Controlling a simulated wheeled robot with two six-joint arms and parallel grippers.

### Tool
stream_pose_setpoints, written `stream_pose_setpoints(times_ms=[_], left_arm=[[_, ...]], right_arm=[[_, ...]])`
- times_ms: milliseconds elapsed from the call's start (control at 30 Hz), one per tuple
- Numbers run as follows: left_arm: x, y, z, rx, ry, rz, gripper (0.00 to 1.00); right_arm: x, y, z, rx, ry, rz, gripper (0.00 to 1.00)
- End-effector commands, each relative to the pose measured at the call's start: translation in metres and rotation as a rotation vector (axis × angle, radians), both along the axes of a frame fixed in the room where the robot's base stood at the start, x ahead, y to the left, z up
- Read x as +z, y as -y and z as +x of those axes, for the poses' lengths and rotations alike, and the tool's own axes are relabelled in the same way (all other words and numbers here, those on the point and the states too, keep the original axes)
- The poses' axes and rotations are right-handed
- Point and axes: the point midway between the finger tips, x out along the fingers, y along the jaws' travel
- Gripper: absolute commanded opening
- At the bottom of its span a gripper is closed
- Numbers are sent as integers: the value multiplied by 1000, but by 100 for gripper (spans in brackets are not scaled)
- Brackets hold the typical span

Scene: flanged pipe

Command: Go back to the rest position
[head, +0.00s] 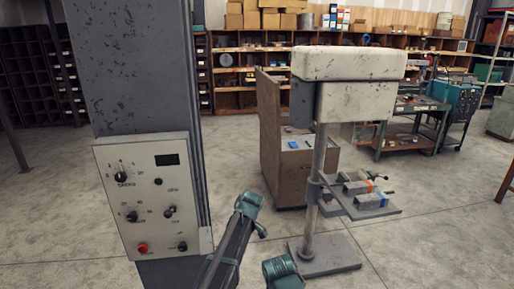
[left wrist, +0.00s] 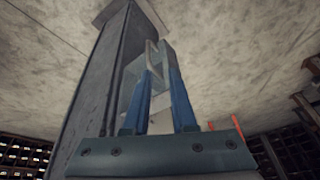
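My left gripper (left wrist: 157,62) shows in the left wrist view, with two blue fingers standing apart on a teal mount. A pale grey shape shows between and behind the fingers; I see no clear grasp on it. A large dark grey column (left wrist: 95,75) rises just left of the fingers. In the head view teal and dark arm-like parts show at the bottom centre, but no fingertips can be made out there. My right gripper is not seen in either view. No flanged pipe can be made out.
In the head view a scuffed grey column (head: 130,65) with a control panel (head: 150,195) stands close at left. A drill press (head: 347,75) stands right of centre, beside a brown cabinet (head: 268,130). Shelves (head: 235,75) and a workbench (head: 408,120) are behind.

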Motion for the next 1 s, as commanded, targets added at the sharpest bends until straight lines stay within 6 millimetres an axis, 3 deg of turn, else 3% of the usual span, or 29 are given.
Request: stream_pose_setpoints(times_ms=[33, 200, 400, 800, 1000], left_arm=[[-2, -11, -25, -72, -31, -18, 25], [-8, -36, -93, -433, -141, -102, 25], [-12, -50, -148, -790, -199, -170, 25], [-13, -58, -217, -1230, -212, -218, 25], [-51, -21, -227, -1335, -275, -206, 25]], right_arm=[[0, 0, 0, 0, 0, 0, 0], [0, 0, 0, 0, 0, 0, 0], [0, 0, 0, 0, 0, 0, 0], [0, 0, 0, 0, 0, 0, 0], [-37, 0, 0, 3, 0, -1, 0]])
